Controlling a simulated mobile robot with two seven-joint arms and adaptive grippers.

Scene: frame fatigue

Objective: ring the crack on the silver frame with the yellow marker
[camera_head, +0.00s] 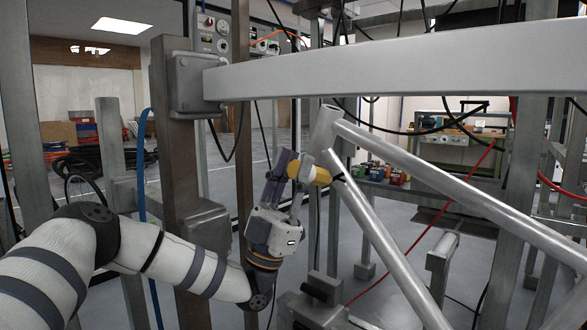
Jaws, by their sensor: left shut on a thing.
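The silver frame (445,185) stands in the middle and right of the head view, its tubes meeting at a joint on the left. My left gripper (298,172) is shut on the yellow marker (318,176). The marker points right, its dark tip close to the frame's tubes just below the joint. I cannot tell whether the tip touches the metal. No crack and no drawn ring can be made out at this size. My right gripper is not in view.
A thick grey beam (400,70) crosses above the frame. A brown steel post (178,150) stands behind my left arm. A red cable (425,238) and black cables hang around the frame. A metal clamp block (320,300) sits low in front.

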